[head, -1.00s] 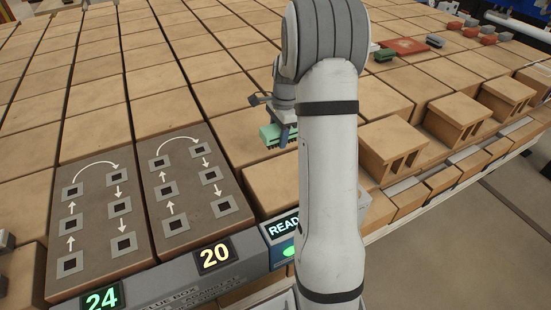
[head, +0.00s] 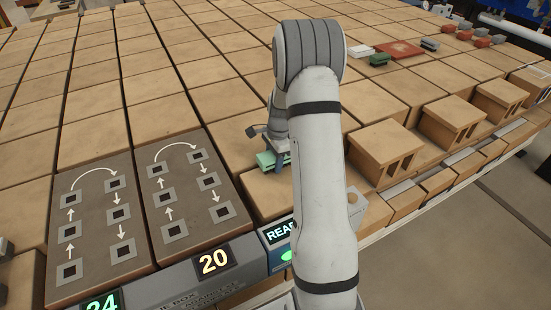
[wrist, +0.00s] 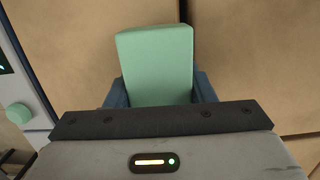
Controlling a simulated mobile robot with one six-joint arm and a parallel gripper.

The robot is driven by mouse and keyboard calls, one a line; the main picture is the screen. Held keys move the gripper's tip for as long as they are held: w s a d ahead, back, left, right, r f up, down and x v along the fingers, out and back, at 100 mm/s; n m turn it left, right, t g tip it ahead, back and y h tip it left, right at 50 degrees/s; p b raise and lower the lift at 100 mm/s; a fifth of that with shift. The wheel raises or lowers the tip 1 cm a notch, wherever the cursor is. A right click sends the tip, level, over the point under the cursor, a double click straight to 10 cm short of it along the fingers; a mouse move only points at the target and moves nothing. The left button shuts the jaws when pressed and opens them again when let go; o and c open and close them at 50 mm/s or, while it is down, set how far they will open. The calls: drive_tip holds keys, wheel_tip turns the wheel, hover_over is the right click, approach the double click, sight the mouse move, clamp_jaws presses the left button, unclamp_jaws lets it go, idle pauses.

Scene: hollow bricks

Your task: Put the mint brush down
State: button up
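The mint brush (head: 268,160) is a pale green block at my gripper (head: 283,163), low over a tan brick top just right of the dark plates in the head view. In the wrist view the brush (wrist: 155,60) sits between the two blue-grey fingers of my gripper (wrist: 160,88), which are close against its sides. The lower part of the brush is hidden by my gripper body. I cannot tell whether its underside touches the brick (head: 262,195).
Two dark plates (head: 95,222) with arrows and square sockets lie to the left. A grey console (head: 200,280) with lit numbers runs along the front. Hollow bricks (head: 385,148) stand to the right. A red mat (head: 399,49) and small coloured blocks (head: 378,59) lie farther back.

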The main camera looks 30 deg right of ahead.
drive_tip(key=o, duration=0.4)
drive_tip(key=shift+o, duration=0.2)
drive_tip(key=shift+r, duration=0.1)
drive_tip(key=r, duration=0.4)
drive_tip(key=d+r, duration=0.1)
drive_tip(key=r, duration=0.2)
drive_tip(key=r+b, duration=0.1)
drive_tip(key=r, duration=0.3)
drive_tip(key=shift+d+r, duration=0.2)
drive_tip(key=shift+r, duration=0.1)
drive_tip(key=s+a+r+n+t+h, duration=0.1)
drive_tip(key=s+a+r+n, duration=0.75)
drive_tip(key=s+a, duration=0.2)
drive_tip(key=s+a+n+t, duration=0.1)
drive_tip(key=s+n, duration=0.3)
drive_tip(key=s, duration=0.4)
drive_tip(key=s+a+n+t, duration=0.1)
drive_tip(key=s+a+n, duration=0.3)
drive_tip(key=s, duration=0.4)
drive_tip(key=shift+a+r+n, duration=0.3)
drive_tip(key=shift+r+n, duration=0.15)
drive_tip(key=shift+n, duration=0.1)
